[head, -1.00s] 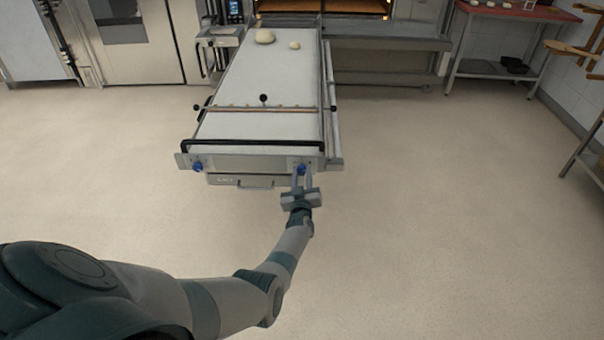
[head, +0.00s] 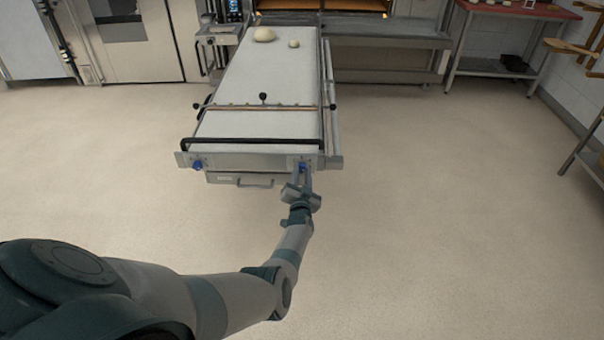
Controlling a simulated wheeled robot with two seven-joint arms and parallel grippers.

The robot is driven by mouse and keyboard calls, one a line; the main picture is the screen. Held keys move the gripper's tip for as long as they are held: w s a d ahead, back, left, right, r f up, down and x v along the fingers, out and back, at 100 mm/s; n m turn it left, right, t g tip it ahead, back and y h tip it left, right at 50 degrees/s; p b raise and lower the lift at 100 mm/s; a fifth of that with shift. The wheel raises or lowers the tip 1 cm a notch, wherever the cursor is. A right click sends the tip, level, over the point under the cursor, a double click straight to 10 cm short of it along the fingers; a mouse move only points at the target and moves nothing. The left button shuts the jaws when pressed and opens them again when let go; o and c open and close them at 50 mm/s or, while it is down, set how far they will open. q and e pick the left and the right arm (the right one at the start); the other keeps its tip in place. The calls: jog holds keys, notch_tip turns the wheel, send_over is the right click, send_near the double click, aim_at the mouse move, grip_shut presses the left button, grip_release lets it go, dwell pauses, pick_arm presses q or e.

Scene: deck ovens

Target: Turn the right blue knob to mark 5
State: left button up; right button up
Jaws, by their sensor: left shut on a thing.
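The right blue knob (head: 302,166) is on the front panel of the long white loading table (head: 247,161), near its right end. My left gripper (head: 302,173) is shut on this knob, with its fingers on either side and the wrist tilted. The fingers hide part of the knob, and its marks are too small to read. The left blue knob (head: 197,164) is on the same panel at its left end, with nothing touching it. My right gripper is not in view.
A dark bar (head: 250,144) runs across the table's front, and a drawer handle (head: 256,184) sits below the panel. Two dough pieces (head: 264,35) lie at the table's far end. A red-topped table (head: 520,8) stands at the back right. The floor around is clear.

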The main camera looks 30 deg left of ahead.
pick_arm(q)
jog(key=shift+f, duration=0.1)
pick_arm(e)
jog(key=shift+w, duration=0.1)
pick_arm(q)
jog(key=o, duration=1)
jog(key=shift+o, duration=0.2)
jog(key=shift+s, duration=0.15)
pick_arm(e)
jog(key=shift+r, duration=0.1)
pick_arm(q)
jog(key=shift+s+d, duration=0.1)
jog(key=shift+d, duration=0.05)
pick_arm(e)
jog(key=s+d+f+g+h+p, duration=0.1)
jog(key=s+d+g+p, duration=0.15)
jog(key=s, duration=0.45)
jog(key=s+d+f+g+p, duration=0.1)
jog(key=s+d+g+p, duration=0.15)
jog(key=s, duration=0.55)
pick_arm(q)
jog(key=p+v, duration=0.5)
jog(key=v, duration=1.2)
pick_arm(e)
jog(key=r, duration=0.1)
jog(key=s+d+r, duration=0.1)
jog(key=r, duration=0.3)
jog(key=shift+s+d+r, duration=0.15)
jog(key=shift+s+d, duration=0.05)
